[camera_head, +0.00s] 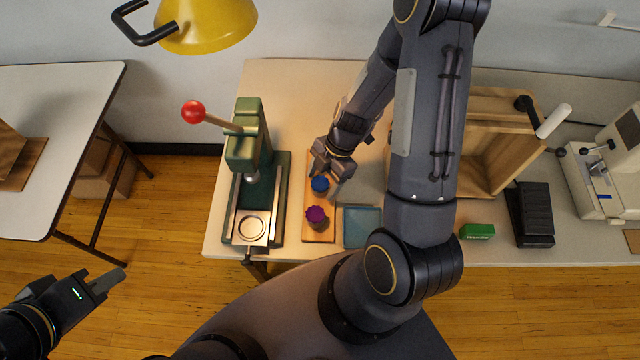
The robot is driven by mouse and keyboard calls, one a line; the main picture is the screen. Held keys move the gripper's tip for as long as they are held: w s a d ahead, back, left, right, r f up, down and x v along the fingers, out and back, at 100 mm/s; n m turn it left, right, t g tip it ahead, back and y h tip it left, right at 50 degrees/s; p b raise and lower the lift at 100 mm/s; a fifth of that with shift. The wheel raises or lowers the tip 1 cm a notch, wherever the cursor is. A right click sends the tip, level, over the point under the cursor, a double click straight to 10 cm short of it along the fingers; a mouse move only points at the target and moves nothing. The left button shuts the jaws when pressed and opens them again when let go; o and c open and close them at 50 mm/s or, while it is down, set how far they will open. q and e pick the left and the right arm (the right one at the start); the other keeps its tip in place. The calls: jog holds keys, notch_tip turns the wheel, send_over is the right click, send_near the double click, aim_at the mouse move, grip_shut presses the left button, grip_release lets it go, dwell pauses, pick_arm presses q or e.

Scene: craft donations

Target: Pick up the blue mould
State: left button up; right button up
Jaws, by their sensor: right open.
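The small blue mould (320,184) stands on a narrow wooden board (321,236) on the table, behind a purple mould (317,214). My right gripper (327,185) points down at the blue mould. Its jaws are open, with the mould at or between the fingertips; whether they touch it I cannot tell. My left gripper (112,284) is out over the floor at lower left, away from the table. Its fingers overlap in this view, so I cannot tell whether they are open.
A green press (246,150) with a red-knobbed lever (194,112) stands left of the board. A teal square (363,227) lies to its right. A wooden box (498,150), a green block (477,231) and a black pedal (530,214) are further right. A yellow lamp (205,25) hangs above.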

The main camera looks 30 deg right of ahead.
jog(key=shift+f, duration=0.25)
jog(key=c, duration=1.2)
jog(key=shift+a+r, duration=0.1)
jog(key=shift+r, duration=0.05)
